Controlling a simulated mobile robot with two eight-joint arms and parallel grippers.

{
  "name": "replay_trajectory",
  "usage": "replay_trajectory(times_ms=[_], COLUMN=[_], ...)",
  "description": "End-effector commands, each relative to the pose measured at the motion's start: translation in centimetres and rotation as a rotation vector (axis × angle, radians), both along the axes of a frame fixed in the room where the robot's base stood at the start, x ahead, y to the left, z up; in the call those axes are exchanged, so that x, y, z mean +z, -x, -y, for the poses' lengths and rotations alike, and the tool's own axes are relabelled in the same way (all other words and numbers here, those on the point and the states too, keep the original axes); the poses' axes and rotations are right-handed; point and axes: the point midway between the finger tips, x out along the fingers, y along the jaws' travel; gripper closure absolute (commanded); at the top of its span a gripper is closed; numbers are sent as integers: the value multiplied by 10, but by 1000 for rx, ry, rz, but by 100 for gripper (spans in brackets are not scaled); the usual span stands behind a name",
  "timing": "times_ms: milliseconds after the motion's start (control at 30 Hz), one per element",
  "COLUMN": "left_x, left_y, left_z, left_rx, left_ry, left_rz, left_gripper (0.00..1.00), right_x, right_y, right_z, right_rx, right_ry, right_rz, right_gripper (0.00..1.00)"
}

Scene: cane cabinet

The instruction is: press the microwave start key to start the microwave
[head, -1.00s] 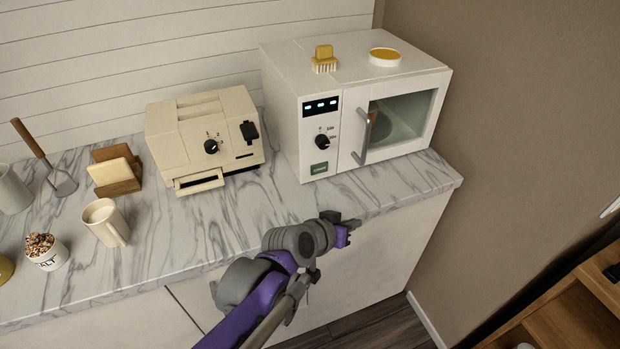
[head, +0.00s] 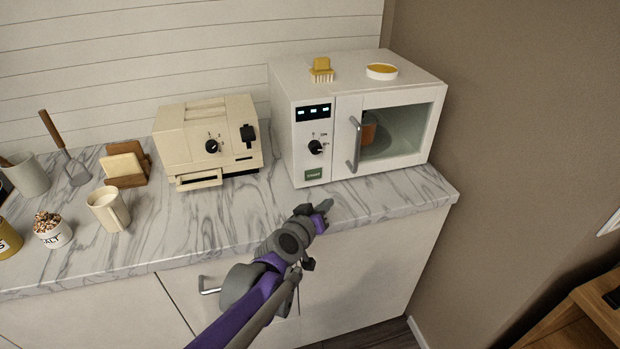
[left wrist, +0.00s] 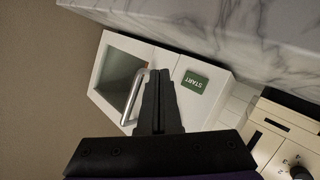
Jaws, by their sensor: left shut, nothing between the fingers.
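The white microwave (head: 301,140) stands on the counter at the back right, with its door shut. Its green start key (head: 313,175) is low on the control panel, under the dial (head: 316,147). The start key also shows in the left wrist view (left wrist: 194,82), reading START, upside down, to the right of the fingers. My left gripper (head: 325,206) is shut and empty, in front of and below the start key, apart from it. In the left wrist view my shut fingers (left wrist: 160,78) overlap the microwave front near the door handle (left wrist: 139,98). My right gripper does not show.
A cream toaster (head: 180,138) stands left of the microwave. A brush (head: 320,70) and a round yellow-topped dish (head: 382,71) sit on top of the microwave. A mug (head: 108,208) and other items stand left on the marble counter (head: 205,228). Counter in front of the microwave is clear.

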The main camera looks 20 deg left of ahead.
Motion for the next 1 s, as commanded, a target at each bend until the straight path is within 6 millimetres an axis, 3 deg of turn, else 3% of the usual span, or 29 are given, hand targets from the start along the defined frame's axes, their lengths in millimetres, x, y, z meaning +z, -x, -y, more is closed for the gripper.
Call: replay_trajectory(times_ms=[367,1000], left_x=[0,1], left_y=[-4,-67], left_z=[-3,-45], left_rx=[0,1], left_ry=[-2,0], left_rz=[-1,0], left_gripper=[100,100], right_x=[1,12], right_y=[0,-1], right_z=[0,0], right_rx=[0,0], right_ry=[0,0], right_rz=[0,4], right_gripper=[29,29])
